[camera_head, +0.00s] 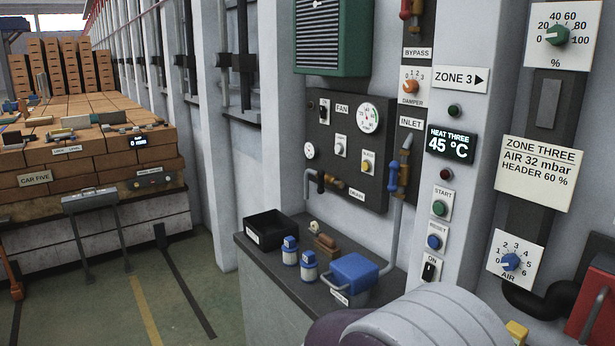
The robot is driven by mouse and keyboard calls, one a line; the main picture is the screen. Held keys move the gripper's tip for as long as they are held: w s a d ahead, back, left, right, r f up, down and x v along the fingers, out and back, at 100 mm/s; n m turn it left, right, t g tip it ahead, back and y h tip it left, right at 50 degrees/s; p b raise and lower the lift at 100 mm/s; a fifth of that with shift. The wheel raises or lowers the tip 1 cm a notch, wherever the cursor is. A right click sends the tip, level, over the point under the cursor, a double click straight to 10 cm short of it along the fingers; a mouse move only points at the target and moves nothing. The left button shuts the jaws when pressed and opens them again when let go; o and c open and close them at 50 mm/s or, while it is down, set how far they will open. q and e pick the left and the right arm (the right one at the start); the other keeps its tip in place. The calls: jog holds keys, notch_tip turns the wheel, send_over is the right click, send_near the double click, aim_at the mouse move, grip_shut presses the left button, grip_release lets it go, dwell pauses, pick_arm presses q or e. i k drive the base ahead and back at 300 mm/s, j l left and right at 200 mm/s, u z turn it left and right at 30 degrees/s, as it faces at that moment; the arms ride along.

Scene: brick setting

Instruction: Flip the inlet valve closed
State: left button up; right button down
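The inlet valve (404,174) is on the wall panel right of centre, below the INLET label (411,123). It has a brass-coloured body on a grey vertical pipe (395,225). A blue handle (393,177) lies along the left side of the body, roughly in line with the pipe. Neither of my grippers is in view, and nothing touches the valve.
A dark shelf (257,262) below holds a black bin (270,230), blue-capped bottles (308,266) and a blue-lidded box (354,272). The FAN panel (325,150) is left of the valve. START (439,208) and RESET (434,242) buttons are to its right. A rounded pale form (430,322) fills the bottom foreground.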

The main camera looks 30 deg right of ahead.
aim_at(394, 167)
jog(key=i+z, duration=0.25)
jog(key=i, duration=0.2)
jog(key=i+j+z, duration=0.1)
jog(key=i+z, duration=0.15)
jog(key=i, duration=0.2)
jog(key=i+j+z, duration=0.25)
jog(key=i, duration=0.2)
jog(key=i+l+z, duration=0.1)
jog(key=z, duration=0.35)
jog(key=i+z, duration=0.25)
jog(key=z, duration=0.15)
jog(key=i+z, duration=0.2)
jog(key=z, duration=0.25)
jog(key=i+z, duration=0.15)
jog(key=z, duration=0.25)
jog(key=i+j+z, duration=0.15)
jog(key=z, duration=0.3)
